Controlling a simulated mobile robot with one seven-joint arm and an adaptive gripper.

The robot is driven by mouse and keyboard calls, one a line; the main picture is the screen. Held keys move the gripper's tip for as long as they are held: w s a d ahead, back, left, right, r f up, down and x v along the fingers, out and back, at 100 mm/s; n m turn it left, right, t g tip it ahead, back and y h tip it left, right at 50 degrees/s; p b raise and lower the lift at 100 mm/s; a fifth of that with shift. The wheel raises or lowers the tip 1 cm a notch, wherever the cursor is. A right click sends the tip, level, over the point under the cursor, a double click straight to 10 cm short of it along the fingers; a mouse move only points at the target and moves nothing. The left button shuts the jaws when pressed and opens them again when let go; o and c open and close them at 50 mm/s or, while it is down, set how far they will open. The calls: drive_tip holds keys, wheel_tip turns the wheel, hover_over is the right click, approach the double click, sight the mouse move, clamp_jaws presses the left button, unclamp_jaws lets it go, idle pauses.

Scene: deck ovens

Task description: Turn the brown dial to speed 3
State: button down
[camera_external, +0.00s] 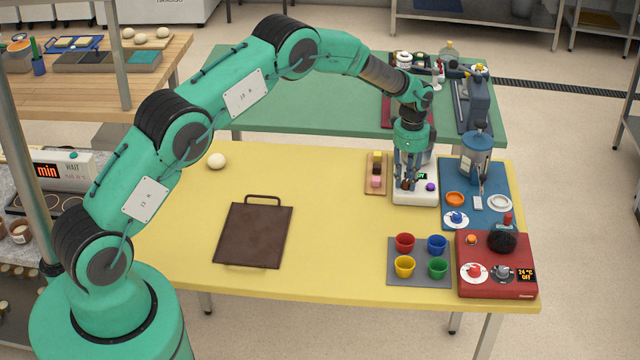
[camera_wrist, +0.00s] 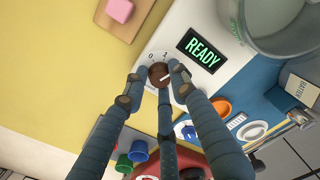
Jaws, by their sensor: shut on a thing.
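The brown dial (camera_wrist: 157,73) sits on the white machine (camera_wrist: 183,22), with the marks 0 and 1 readable beside it; other marks are hidden by my fingers. A short pale line shows on the dial's face, but I cannot tell which mark it lines up with. My gripper (camera_wrist: 159,78) has its fingers closed around the dial. In the external view my gripper (camera_external: 406,186) points down at the front of the white machine (camera_external: 415,198), and its fingers mostly cover the dial. A dark display (camera_wrist: 203,49) next to the dial reads READY in green.
A purple knob (camera_external: 430,187) is right of the dial. A wooden board with coloured blocks (camera_external: 376,188) stands close on the left. Coloured cups (camera_external: 405,242) and a red machine (camera_external: 496,285) stand in front.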

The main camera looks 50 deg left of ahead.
sight(407, 181)
drive_tip(key=m, duration=0.6)
drive_tip(key=shift+m+b, duration=0.3)
idle(0.4)
drive_tip(key=c, duration=1.4)
unclamp_jaws()
wheel_tip(407, 181, up, 12)
